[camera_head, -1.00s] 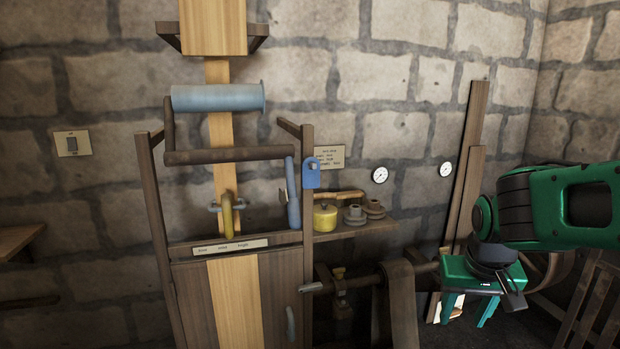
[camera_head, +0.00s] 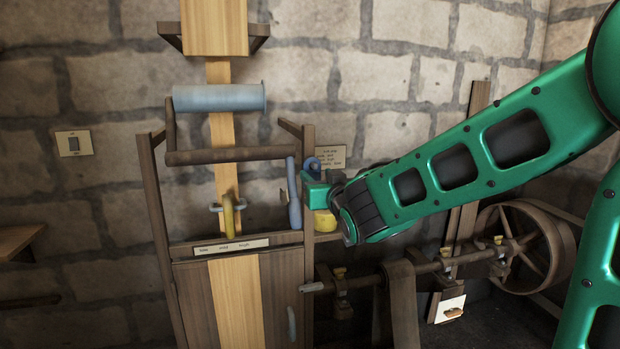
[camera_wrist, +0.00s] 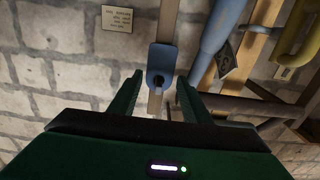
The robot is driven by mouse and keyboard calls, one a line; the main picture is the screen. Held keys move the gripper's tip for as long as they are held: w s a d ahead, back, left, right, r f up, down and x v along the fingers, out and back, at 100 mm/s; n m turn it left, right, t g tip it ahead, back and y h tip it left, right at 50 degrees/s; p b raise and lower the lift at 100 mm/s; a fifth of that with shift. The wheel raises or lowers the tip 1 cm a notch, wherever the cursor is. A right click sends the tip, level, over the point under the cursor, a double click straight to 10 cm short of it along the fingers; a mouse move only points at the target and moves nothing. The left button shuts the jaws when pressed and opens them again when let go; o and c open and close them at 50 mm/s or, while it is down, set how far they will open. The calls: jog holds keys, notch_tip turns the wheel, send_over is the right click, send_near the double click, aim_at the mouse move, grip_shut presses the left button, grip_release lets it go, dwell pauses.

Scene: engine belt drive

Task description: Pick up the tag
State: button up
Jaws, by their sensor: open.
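A blue tag-like plate (camera_wrist: 161,62) with a rounded end and a dark hole is on the wooden post in the wrist view. It lies just ahead of and between my fingertips; I cannot tell if they touch it. In the head view only its top (camera_head: 312,163) shows above my gripper (camera_head: 312,188), which hides the rest. In the wrist view my gripper (camera_wrist: 160,80) is open, with a finger on each side. A small dark card (camera_wrist: 225,57) with a pale mark hangs beside the blue lever (camera_wrist: 220,28), right of the plate.
A text plaque (camera_wrist: 117,18) is on the stone wall. A yellow weight (camera_head: 325,221) stands just below my gripper. The blue lever and wooden frame (camera_head: 308,255) are close by on the left. A shaft with a large wheel (camera_head: 525,248) runs below my arm.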

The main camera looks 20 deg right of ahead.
aim_at(310, 168)
jog(key=w, duration=1)
jog(key=shift+s, duration=0.1)
jog(key=c, duration=0.7)
